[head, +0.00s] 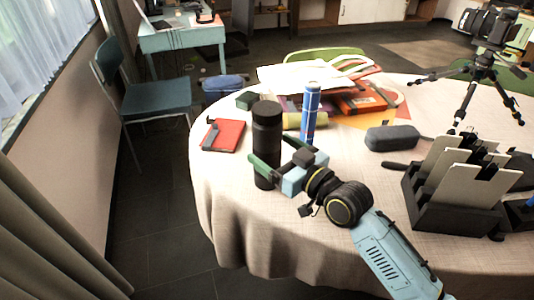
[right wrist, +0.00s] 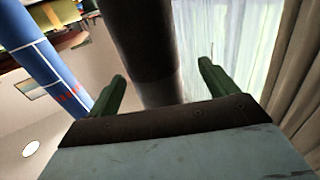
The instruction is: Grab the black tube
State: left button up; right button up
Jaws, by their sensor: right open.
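The black tube (head: 267,125) stands upright near the left edge of the round table. In the right wrist view the black tube (right wrist: 145,45) passes between the two spread fingers of the gripper (right wrist: 161,72). Gaps show on both sides of the tube, wider on the right. My left gripper is not in view.
A blue can (head: 310,110) stands close behind the right gripper, also seen in the right wrist view (right wrist: 40,60). A red notebook (head: 223,135) lies left of the tube. A grey case (head: 392,138), a black file holder (head: 440,207) and a tripod (head: 482,75) are farther right.

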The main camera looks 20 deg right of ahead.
jog(key=x, duration=0.1)
jog(key=b+x, duration=0.1)
jog(key=x, duration=0.2)
jog(key=shift+w+d+r, duration=0.2)
jog(key=shift+w, duration=0.35)
jog(key=shift+w+a, duration=0.2)
jog(key=shift+w, duration=0.1)
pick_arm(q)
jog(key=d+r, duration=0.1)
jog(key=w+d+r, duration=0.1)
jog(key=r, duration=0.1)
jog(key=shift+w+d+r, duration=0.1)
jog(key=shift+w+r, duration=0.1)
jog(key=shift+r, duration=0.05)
pick_arm(e)
jog(key=shift+c, duration=0.2)
jog(key=c, duration=1.2)
jog(key=shift+r, duration=0.1)
jog(key=shift+c, duration=0.2)
jog(key=shift+r, duration=0.1)
